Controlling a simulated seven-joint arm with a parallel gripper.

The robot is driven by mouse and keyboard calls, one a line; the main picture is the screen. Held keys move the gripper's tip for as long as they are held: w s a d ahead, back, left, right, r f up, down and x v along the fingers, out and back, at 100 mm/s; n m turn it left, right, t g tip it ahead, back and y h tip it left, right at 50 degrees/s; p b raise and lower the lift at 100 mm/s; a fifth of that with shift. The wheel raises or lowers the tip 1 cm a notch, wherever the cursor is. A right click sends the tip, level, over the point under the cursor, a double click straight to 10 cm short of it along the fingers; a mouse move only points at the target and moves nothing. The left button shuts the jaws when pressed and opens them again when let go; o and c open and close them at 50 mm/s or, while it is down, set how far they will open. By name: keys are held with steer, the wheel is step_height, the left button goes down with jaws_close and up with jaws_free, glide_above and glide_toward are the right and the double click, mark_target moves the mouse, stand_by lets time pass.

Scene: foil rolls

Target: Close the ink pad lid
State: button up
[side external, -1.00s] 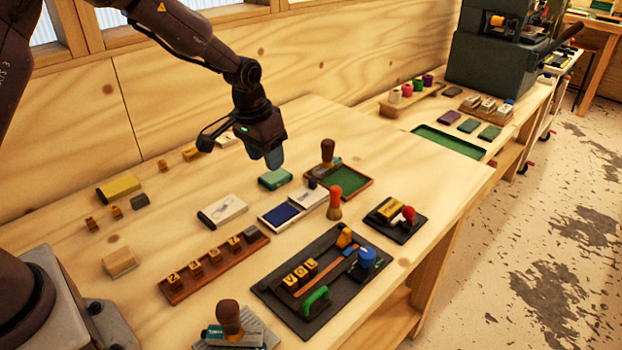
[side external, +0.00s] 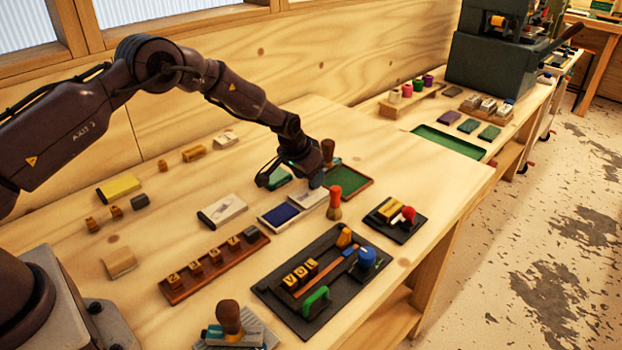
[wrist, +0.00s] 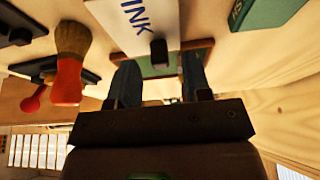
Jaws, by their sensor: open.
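The ink pad lies open on the bench in the side view, its blue pad (side external: 280,215) facing up. Its white lid (side external: 313,197) lies folded back flat on the right. In the wrist view the lid (wrist: 137,22) shows "INK" lettering and a small dark tab (wrist: 158,50) at its edge. My gripper (side external: 315,182) is low at the lid's far edge and partly covers it. In the wrist view my gripper (wrist: 160,78) is open, its fingers on either side of the tab's line. I cannot tell whether it touches the lid.
A green tray (side external: 350,181) with a wooden-handled stamp (side external: 328,150) stands just behind my gripper. A red-handled stamp (side external: 334,203) stands right of the lid. A teal box (wrist: 265,10) is close by. A black tray (side external: 268,291) with type blocks lies in front.

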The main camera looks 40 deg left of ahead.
mark_target(287, 206)
steer(key=shift+x, duration=0.9)
steer(key=shift+c, duration=0.3)
jaws_close()
steer(key=shift+s, duration=4.75)
steer(key=shift+o, duration=0.3)
jaws_free()
steer(key=shift+r, duration=0.1)
